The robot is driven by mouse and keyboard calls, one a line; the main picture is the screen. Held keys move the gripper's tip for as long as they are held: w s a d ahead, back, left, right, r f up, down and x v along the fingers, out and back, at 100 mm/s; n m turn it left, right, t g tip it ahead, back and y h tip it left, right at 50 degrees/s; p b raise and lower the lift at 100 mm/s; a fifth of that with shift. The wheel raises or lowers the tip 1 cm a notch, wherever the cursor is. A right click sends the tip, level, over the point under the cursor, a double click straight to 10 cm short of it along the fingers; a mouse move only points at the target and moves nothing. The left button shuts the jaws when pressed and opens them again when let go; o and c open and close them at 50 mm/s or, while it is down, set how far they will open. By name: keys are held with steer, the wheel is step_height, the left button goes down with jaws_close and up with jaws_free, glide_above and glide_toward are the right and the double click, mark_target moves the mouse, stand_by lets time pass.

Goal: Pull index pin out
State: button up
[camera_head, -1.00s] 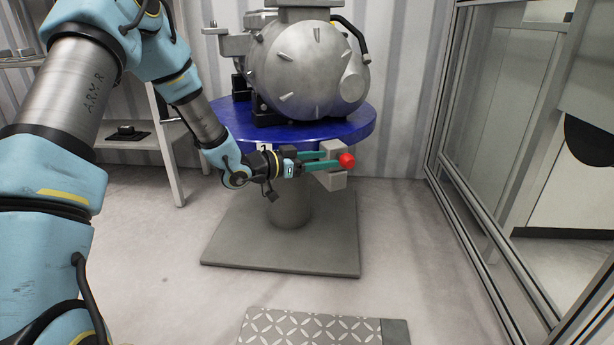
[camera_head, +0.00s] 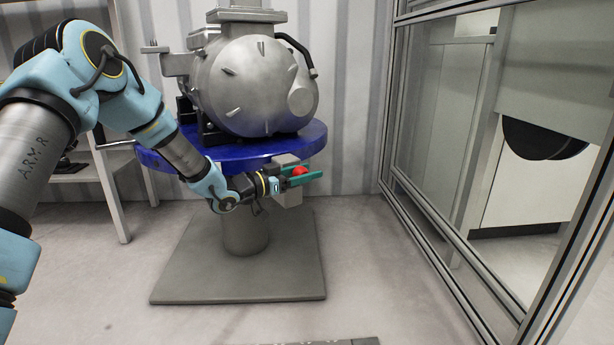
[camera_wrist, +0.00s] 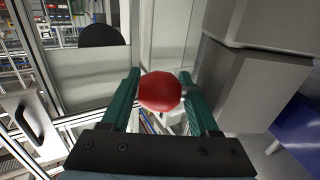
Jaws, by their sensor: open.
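The index pin shows as a red round knob (camera_head: 299,171) at the grey bracket block (camera_head: 287,160) under the edge of the blue round table (camera_head: 232,152). In the wrist view the red knob (camera_wrist: 160,92) sits between the two green fingers of my gripper (camera_wrist: 163,88). The fingers are apart, and the right finger is close to the knob; I cannot tell if it touches. The grey block (camera_wrist: 245,85) stands to the right of the knob. In the head view my gripper (camera_head: 302,173) reaches in from the left, its fingers around the knob. The pin's shaft is mostly hidden.
A grey drive unit (camera_head: 252,85) sits on the blue table, above my gripper. The pedestal's square base plate (camera_head: 240,285) lies on the floor. A framed glass enclosure (camera_head: 440,150) stands to the right. A shelf (camera_head: 100,190) stands at the left.

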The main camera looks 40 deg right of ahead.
steer(key=shift+d, duration=0.25)
steer(key=shift+s, duration=0.1)
jaws_close()
stand_by(0.3)
stand_by(0.9)
